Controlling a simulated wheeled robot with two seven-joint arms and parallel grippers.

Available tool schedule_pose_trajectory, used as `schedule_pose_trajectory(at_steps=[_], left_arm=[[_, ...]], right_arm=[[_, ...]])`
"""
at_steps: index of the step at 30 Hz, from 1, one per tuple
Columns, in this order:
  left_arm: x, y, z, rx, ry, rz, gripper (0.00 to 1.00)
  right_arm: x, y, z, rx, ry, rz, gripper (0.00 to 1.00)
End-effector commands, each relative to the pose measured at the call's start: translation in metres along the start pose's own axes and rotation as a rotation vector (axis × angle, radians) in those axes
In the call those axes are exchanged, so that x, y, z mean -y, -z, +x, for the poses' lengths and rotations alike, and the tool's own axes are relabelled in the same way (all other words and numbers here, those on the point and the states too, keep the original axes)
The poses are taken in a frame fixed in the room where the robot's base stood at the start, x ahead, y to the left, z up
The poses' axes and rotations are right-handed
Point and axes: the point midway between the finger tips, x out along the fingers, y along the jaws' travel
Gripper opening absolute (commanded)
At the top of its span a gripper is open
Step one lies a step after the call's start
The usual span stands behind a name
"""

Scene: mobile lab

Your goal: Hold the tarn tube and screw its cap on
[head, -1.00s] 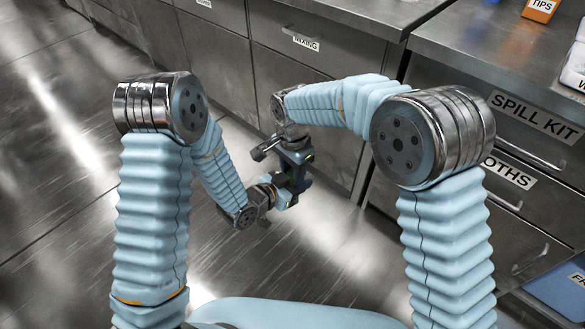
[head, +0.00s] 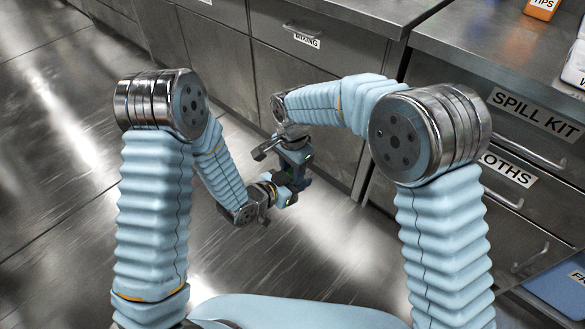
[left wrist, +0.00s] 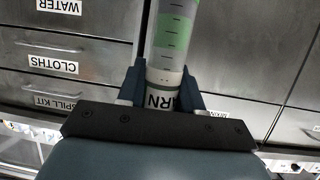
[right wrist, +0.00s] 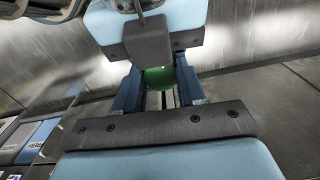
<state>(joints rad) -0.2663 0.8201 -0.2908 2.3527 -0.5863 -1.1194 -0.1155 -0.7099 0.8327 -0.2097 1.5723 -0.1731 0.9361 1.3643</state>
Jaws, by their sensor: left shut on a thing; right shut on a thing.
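The tarn tube (left wrist: 174,50) is clear with green bands and a white label reading "ARN", part of it covered. My left gripper (left wrist: 163,84) is shut around the tube at its label; the tube runs out of the top of the left wrist view. My right gripper (right wrist: 160,88) is shut on the green cap (right wrist: 159,78). In the head view my left gripper (head: 286,190) is just below my right gripper (head: 298,172), the two close together in front of the cabinets. Tube and cap are too small there to tell whether they touch or are threaded.
A steel counter (head: 470,40) is at the right, with an orange TIPS box (head: 541,8). The floor around the grippers is open.

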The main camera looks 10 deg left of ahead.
Motion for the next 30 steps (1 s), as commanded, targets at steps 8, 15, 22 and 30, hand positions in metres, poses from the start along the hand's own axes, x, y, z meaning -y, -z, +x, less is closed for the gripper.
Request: schedule_pose_trajectory(at_steps=[8, 15, 22, 30], left_arm=[[-0.003, 0.010, 0.002, -0.027, -0.008, 0.004, 0.00], [-0.003, 0.011, 0.002, -0.028, -0.009, 0.005, 0.00], [-0.002, 0.009, 0.002, -0.026, -0.005, 0.006, 0.00], [0.000, 0.008, 0.001, -0.022, -0.002, 0.005, 0.00]], right_arm=[[-0.004, 0.003, 0.007, -0.002, -0.012, 0.002, 0.12], [-0.004, 0.003, 0.001, 0.008, -0.019, 0.001, 0.12], [-0.004, 0.001, -0.002, 0.012, -0.021, -0.002, 0.12], [-0.004, -0.001, -0.003, 0.014, -0.020, -0.003, 0.12]])
